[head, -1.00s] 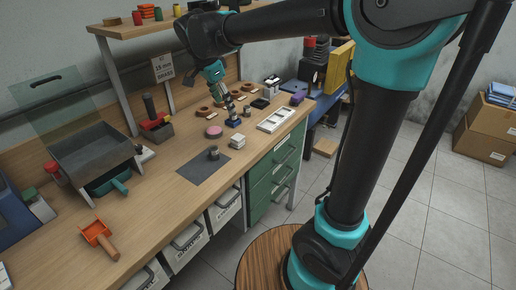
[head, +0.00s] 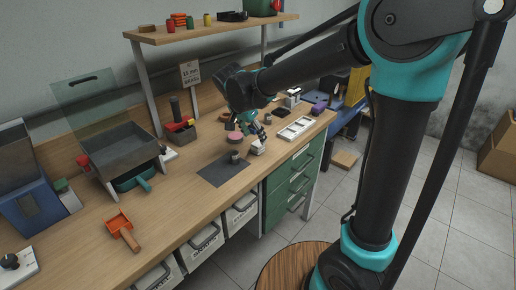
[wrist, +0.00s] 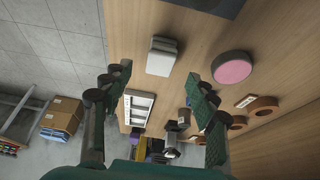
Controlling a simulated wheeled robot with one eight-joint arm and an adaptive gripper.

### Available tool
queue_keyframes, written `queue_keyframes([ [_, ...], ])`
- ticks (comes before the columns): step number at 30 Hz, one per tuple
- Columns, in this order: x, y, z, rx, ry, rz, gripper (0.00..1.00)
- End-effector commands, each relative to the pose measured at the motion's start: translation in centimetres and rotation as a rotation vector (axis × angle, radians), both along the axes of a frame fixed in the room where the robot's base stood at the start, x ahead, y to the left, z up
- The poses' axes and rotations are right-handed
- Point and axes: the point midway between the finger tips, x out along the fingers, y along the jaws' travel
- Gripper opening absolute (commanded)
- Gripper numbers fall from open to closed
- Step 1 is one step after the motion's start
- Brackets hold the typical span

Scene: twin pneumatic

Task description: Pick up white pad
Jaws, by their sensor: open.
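The white pad (head: 258,148) lies on the workbench just right of the dark mat. In the wrist view the white pad (wrist: 161,57) shows a light top over a slightly offset lower part; whether it is one piece or two stacked I cannot tell. My gripper (head: 256,136) is over the bench close to the white pad and partly covers it in the head view. In the wrist view my gripper (wrist: 157,76) has its fingers wide apart and nothing between them. The pad appears ahead of the fingertips, in line with the gap; contact is not visible.
A pink disc (wrist: 233,68) lies beside the pad. A small metal cylinder (head: 234,156) stands on the dark mat (head: 221,174). A white slotted tray (head: 295,129) and brown rings (wrist: 263,107) lie farther along. The bench's front edge is close to the pad.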

Motion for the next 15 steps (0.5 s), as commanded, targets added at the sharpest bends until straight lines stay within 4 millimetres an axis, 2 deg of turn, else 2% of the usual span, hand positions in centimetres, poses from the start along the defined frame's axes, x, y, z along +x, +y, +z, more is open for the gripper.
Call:
queue_keyframes([
  [7,0.5,-0.4,-1.5,0.0,0.0,0.0,0.59],
  [15,1.7,-1.2,-4.9,0.001,-0.001,-0.001,0.59],
])
